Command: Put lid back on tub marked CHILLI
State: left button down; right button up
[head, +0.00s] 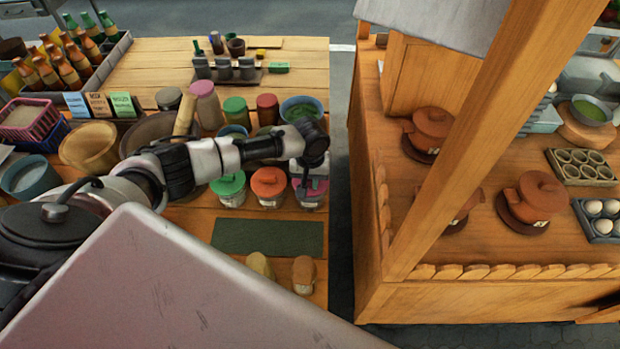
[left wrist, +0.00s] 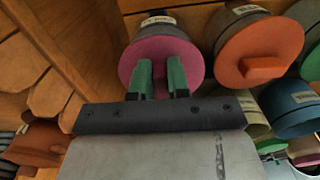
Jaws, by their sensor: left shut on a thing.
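A row of three tubs stands on the wooden table in the head view, with a green lid (head: 228,184), an orange lid (head: 268,180) and a pink lid (head: 318,185). My left gripper (head: 309,172) is over the pink-lidded tub (head: 309,202), at the right end of the row. In the left wrist view my left gripper (left wrist: 162,78) is shut at the middle of the pink lid (left wrist: 190,62), hiding its knob. The pink lid lies on or just over its tub; I cannot tell which. The tub labels are too small to read. My right gripper is not in view.
The orange lid (left wrist: 285,40) sits close beside the pink one. Jars and bowls stand behind the tubs. A dark green mat (head: 268,238) lies clear in front, with two small brown objects (head: 303,275) nearer. A wooden stall (head: 450,258) stands to the right across a gap.

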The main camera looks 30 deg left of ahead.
pick_arm(q)
jog(key=c, duration=0.5)
grip_release()
jog(key=shift+c, duration=0.2)
jog(key=shift+r+p, duration=3.5)
jog(key=shift+p, duration=0.5)
grip_shut()
